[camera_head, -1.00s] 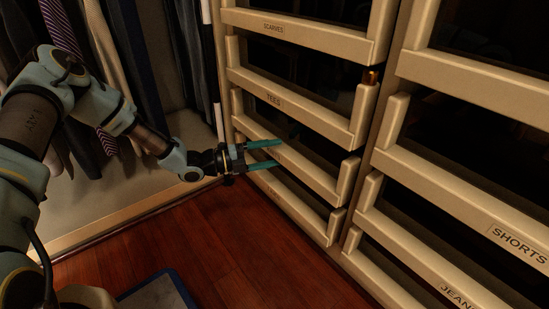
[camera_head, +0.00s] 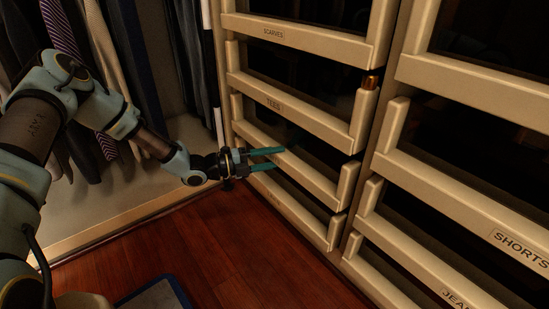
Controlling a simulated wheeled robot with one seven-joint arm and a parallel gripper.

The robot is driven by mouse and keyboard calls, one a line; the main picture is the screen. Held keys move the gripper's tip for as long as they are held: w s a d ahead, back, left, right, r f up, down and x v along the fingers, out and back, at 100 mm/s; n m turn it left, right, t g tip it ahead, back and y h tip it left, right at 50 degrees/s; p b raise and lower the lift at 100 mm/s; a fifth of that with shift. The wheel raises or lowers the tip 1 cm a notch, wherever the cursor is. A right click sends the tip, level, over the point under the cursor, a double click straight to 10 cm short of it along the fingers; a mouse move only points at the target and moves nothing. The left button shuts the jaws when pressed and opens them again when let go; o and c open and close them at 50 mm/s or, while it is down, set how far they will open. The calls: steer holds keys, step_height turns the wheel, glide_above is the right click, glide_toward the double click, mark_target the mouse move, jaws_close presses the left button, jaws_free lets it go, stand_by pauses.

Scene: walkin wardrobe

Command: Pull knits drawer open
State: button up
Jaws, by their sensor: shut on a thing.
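A column of cream-fronted drawers stands in the middle of the view. The drawer front below the TEES drawer (camera_head: 310,118) is at my gripper; its label is covered by the fingers, so I cannot read "knits" on it. I take this front as the knits drawer (camera_head: 315,178). My gripper (camera_head: 277,159) reaches in from the left with its two teal fingers one above the other, shut on the drawer's front rail. The drawer looks in line with the fronts above and below it.
The SCARVES drawer (camera_head: 300,38) is higher in the column. The SHORTS drawer (camera_head: 480,230) and a jeans drawer (camera_head: 430,285) stand at the right. Clothes (camera_head: 150,70) hang at the left. The wooden floor (camera_head: 215,240) before the drawers is mostly clear, with a blue-edged mat (camera_head: 180,291) at the bottom.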

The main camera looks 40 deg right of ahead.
jaws_close()
steer(key=shift+a+f, duration=0.1)
stand_by(0.6)
